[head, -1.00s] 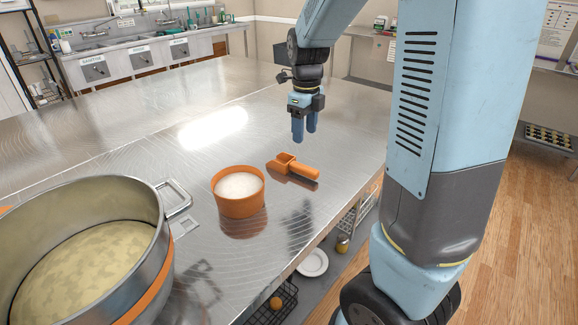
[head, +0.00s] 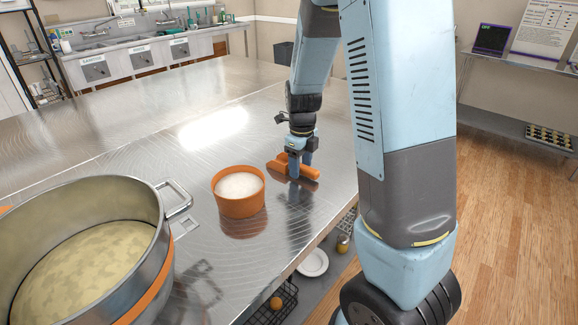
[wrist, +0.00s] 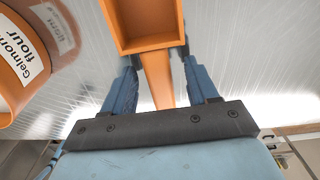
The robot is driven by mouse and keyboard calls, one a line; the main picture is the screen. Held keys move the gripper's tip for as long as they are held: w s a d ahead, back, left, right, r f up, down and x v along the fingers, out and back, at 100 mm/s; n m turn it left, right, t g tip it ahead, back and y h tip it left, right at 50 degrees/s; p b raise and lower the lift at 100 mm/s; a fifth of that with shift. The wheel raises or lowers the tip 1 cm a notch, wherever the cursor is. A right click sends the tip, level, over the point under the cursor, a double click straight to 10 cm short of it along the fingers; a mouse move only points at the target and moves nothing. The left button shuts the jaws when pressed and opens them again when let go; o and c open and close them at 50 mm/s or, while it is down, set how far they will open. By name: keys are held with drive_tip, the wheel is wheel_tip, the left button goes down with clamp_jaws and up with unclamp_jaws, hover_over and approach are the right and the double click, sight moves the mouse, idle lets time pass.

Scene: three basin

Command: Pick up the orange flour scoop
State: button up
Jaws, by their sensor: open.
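The orange flour scoop (head: 307,173) lies on the steel table, right of the flour tub. In the wrist view the scoop (wrist: 158,75) shows its square bowl at the top and its handle running down between the fingers. My gripper (head: 298,172) is lowered over the scoop with its two blue fingers apart. In the wrist view my gripper (wrist: 158,75) is open, with one finger on each side of the handle and gaps on both sides. The fingers hide part of the scoop in the head view.
An orange tub of flour (head: 238,205) stands left of the scoop; it also shows at the left of the wrist view (wrist: 15,85). A large steel pot (head: 160,245) stands at the front left. The table (head: 130,160) is clear behind the tub.

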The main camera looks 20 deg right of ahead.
drive_tip(key=shift+f, duration=0.35)
clamp_jaws()
idle(0.3)
drive_tip(key=shift+r, duration=0.5)
wheel_tip(320, 180, up, 3)
drive_tip(key=shift+w+a+f, duration=0.1)
drive_tip(key=shift+f, duration=0.05)
drive_tip(key=w+a+r, duration=0.7)
drive_tip(key=a+r, duration=0.2)
drive_tip(key=a, duration=0.2)
drive_tip(key=shift+a+r, duration=0.2)
drive_tip(key=shift+a, duration=0.2)
